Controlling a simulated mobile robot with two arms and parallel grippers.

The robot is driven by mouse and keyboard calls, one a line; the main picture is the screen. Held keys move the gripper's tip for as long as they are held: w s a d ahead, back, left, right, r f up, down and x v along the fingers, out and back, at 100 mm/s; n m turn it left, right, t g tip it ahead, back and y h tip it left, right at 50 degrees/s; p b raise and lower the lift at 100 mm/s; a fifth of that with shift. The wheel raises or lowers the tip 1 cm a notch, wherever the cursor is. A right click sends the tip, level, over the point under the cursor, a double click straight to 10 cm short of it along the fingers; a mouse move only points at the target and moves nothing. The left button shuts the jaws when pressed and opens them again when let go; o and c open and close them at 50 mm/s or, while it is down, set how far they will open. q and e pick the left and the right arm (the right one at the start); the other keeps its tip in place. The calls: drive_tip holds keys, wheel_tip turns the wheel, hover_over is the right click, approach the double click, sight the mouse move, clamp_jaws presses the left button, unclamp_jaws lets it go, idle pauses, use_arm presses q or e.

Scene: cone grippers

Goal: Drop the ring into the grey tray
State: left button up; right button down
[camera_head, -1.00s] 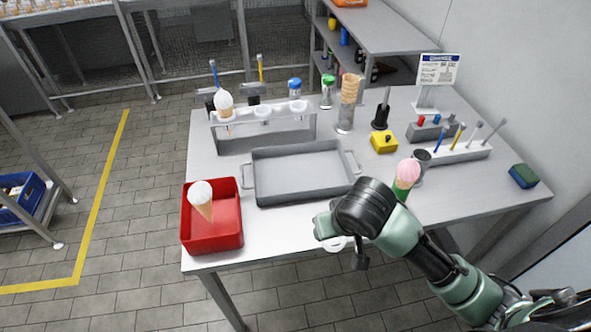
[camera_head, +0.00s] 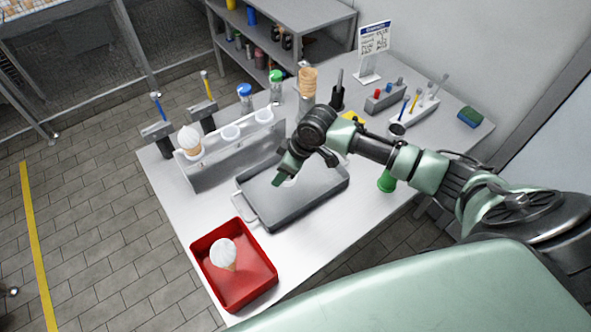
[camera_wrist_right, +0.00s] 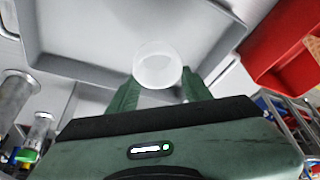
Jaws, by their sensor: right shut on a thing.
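The grey tray (camera_head: 257,214) lies on the table, with my right gripper (camera_head: 284,181) over it. The right gripper is shut on a white ring (camera_wrist_right: 157,68), which shows in the right wrist view between the green fingertips, with the grey tray (camera_wrist_right: 95,66) beyond it. In the head view only a small white part of the ring (camera_head: 290,181) shows by the fingers. The ring appears above the tray floor; the exact height is hard to tell. My left gripper is not in view.
A red bin (camera_head: 206,277) holding a white-topped cone (camera_head: 223,253) stands in front of the tray. Behind the tray is a grey rack (camera_head: 205,178) with another white-topped cone (camera_head: 189,139). A stack of cones (camera_head: 308,82) stands behind my arm.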

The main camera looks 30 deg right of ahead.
drive_tip(key=w+d+r+n+p, duration=0.1)
drive_tip(key=w+d+r, duration=0.15)
drive_tip(key=d, duration=0.25)
drive_tip(key=b+x, duration=0.4)
drive_tip(key=s+d+b+x, duration=0.1)
drive_tip(key=b+x, duration=0.1)
drive_tip(key=x, duration=0.1)
drive_tip(key=shift+s+f, duration=0.1)
drive_tip(key=shift+f, duration=0.2)
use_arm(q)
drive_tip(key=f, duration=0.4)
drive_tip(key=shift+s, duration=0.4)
use_arm(e)
drive_tip(key=shift+r, duration=0.1)
drive_tip(key=c, duration=0.6)
unclamp_jaws()
drive_tip(key=shift+o, duration=0.2)
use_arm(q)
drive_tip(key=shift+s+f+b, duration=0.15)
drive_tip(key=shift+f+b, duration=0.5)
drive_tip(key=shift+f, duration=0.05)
use_arm(e)
drive_tip(key=v, duration=0.7)
drive_tip(key=shift+d+r, duration=0.25)
drive_tip(key=shift+r, duration=0.1)
